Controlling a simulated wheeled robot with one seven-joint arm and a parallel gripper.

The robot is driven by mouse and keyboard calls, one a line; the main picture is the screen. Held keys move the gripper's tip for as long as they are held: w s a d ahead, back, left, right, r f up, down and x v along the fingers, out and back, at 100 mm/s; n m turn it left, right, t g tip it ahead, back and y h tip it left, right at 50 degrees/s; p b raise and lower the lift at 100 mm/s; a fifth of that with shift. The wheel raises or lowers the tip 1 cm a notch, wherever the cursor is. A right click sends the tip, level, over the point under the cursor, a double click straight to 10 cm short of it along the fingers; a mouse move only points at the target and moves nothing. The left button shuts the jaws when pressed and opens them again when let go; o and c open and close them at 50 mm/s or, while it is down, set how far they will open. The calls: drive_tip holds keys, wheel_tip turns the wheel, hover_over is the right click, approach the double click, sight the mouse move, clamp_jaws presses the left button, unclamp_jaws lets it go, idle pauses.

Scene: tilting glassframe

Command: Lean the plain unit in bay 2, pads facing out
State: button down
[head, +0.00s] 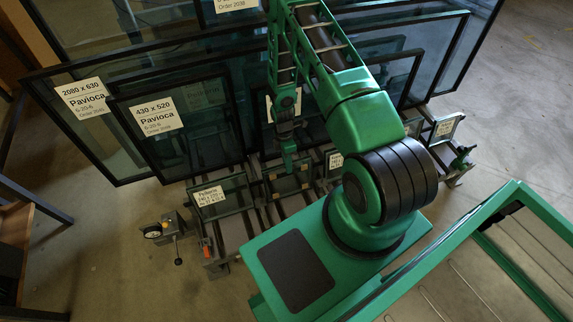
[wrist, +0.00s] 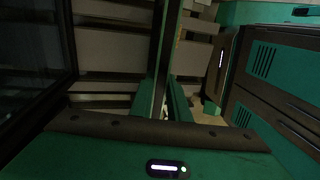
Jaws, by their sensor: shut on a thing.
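My gripper (head: 290,158) hangs at the front of the rack (head: 232,228), shut on the top edge of a small dark-framed glass unit (head: 287,183). No label shows on this unit in the head view. The wrist view shows it edge-on as a narrow strip (wrist: 168,50) between the fingers (wrist: 163,100). It looks upright or slightly tilted; whether its foot touches the rack I cannot tell.
Large labelled framed panes (head: 130,110) lean behind, close to my arm. More small labelled units (head: 333,164) stand to the right, one at the far right end (head: 446,127). A gauge-like device (head: 160,231) sits at the rack's left end.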

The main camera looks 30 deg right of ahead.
drive_tip(key=c, duration=1.6)
unclamp_jaws()
drive_tip(key=v, duration=1)
drive_tip(key=shift+w+r, duration=0.1)
drive_tip(key=shift+r, duration=0.25)
